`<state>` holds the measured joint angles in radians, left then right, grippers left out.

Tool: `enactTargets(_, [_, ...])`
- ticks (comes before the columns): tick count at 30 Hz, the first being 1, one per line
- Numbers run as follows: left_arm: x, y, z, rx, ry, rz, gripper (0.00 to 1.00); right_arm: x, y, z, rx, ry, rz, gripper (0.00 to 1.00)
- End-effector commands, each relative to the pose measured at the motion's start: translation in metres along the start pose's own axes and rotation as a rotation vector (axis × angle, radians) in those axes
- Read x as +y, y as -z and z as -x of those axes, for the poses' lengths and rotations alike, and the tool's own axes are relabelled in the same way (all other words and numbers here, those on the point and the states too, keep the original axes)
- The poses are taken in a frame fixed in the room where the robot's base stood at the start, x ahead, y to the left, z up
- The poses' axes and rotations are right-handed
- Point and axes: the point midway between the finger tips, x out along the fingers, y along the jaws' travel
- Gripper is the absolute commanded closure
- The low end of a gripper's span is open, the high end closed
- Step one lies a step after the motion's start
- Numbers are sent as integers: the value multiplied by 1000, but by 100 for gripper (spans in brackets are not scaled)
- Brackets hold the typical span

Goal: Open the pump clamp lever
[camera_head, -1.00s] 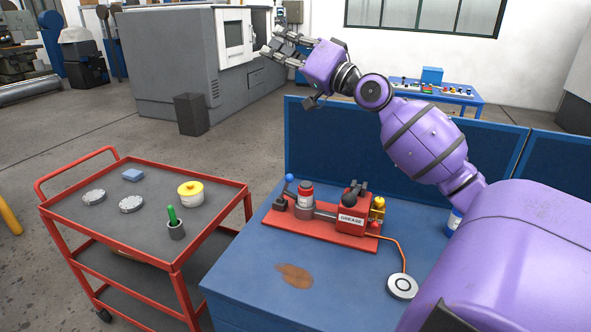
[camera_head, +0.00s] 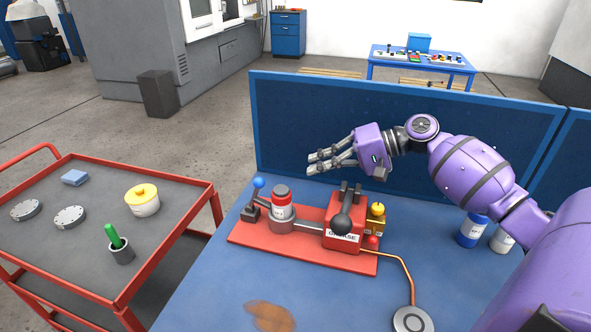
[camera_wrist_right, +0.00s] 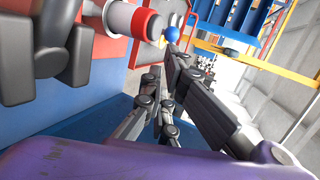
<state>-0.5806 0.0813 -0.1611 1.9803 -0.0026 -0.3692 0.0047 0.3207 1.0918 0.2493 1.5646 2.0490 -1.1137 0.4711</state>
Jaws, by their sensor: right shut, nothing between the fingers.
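The pump unit sits on a red base plate (camera_head: 310,255) on the blue bench. At its left end a lever with a blue ball (camera_head: 258,183) stands upright on a dark block (camera_head: 250,212). A red and white cylinder (camera_head: 282,204) stands beside it. The red GREASE box (camera_head: 345,240) carries a dark lever with a round knob (camera_head: 342,223). My right gripper (camera_head: 318,162) is shut and empty, above and behind the unit, its fingers pointing left. In the right wrist view, the blue ball (camera_wrist_right: 171,34) appears beyond the fingers (camera_wrist_right: 162,82). My left gripper is not in view.
A blue panel (camera_head: 300,110) rises behind the bench. A yellow fitting (camera_head: 377,214) and an orange hose (camera_head: 405,268) are at the unit's right. Blue and white cans (camera_head: 472,232) stand at the bench's right. A red cart (camera_head: 110,290) stands at left.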

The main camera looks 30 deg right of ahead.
Motion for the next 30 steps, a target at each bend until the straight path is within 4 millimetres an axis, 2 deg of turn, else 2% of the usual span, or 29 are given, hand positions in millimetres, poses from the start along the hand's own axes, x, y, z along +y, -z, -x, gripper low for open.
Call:
enactTargets(9, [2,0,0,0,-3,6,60,0,-1,0,-4,0,-3,100])
enactTargets(13, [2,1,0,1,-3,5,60,0,-1,-6,-4,0,-3,100])
enactTargets(17, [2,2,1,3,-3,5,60,-1,-1,-24,-5,2,-1,100])
enactTargets(24, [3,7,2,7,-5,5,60,-2,-1,-68,-4,2,-1,100])
enactTargets(30, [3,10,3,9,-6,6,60,-1,-1,-93,-2,2,-1,100])
